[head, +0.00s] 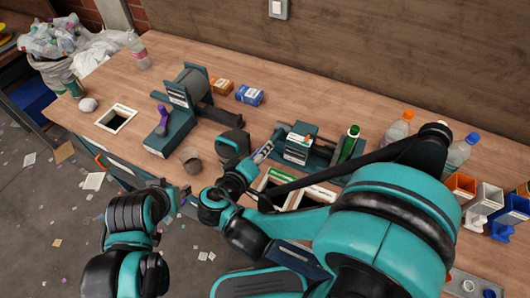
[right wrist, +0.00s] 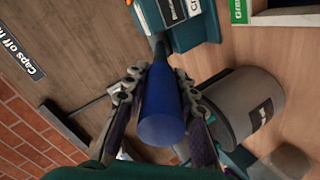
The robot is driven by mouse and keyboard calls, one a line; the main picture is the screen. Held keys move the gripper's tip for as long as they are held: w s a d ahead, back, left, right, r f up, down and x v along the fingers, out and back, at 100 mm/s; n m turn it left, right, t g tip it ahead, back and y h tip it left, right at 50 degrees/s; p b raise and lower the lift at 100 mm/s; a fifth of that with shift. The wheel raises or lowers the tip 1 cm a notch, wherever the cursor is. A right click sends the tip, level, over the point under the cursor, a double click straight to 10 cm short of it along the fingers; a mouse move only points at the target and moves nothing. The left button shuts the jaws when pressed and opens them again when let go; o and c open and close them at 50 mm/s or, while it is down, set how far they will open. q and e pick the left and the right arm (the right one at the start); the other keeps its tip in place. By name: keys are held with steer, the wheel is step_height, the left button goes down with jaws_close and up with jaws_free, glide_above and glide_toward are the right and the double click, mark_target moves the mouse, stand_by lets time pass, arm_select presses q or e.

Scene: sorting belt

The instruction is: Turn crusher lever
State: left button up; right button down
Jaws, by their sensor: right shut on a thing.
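A blue cylindrical lever handle (right wrist: 162,105) sits between the fingers of my right gripper (right wrist: 157,84) in the right wrist view. The fingers are shut on its sides. Its stem runs up to a teal machine (right wrist: 195,28) with a white label. In the head view my right gripper (head: 263,152) is beside the teal and grey machine (head: 298,148) at mid bench; the handle is hard to make out there. My left gripper (head: 183,192) is low at the bench's front edge, away from the machine; its fingers are too small to read.
Another teal machine (head: 170,130) with a purple lever stands to the left. A dark rounded container (head: 232,142) and a small grey cup (head: 190,159) are near my right gripper. Bottles (head: 398,127), colored bins (head: 485,200) and a green cylinder (head: 349,143) are to the right.

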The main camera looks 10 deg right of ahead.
steer(key=shift+s+a+f+t+h+b, duration=0.1)
steer(key=shift+s+f+t+h+b, duration=0.15)
steer(key=shift+f+b, duration=0.45)
steer(key=shift+a+f+t+h+b, duration=0.15)
steer(key=shift+f+t+b, duration=0.2)
steer(key=shift+b, duration=0.7)
steer(key=shift+s+f+t+h+b, duration=0.25)
steer(key=shift+f+b, duration=0.3)
steer(key=shift+b, duration=0.3)
steer(key=shift+w, duration=0.1)
steer(key=c, duration=1.2)
jaws_free()
steer(key=v, duration=1.2)
steer(key=shift+f, duration=0.1)
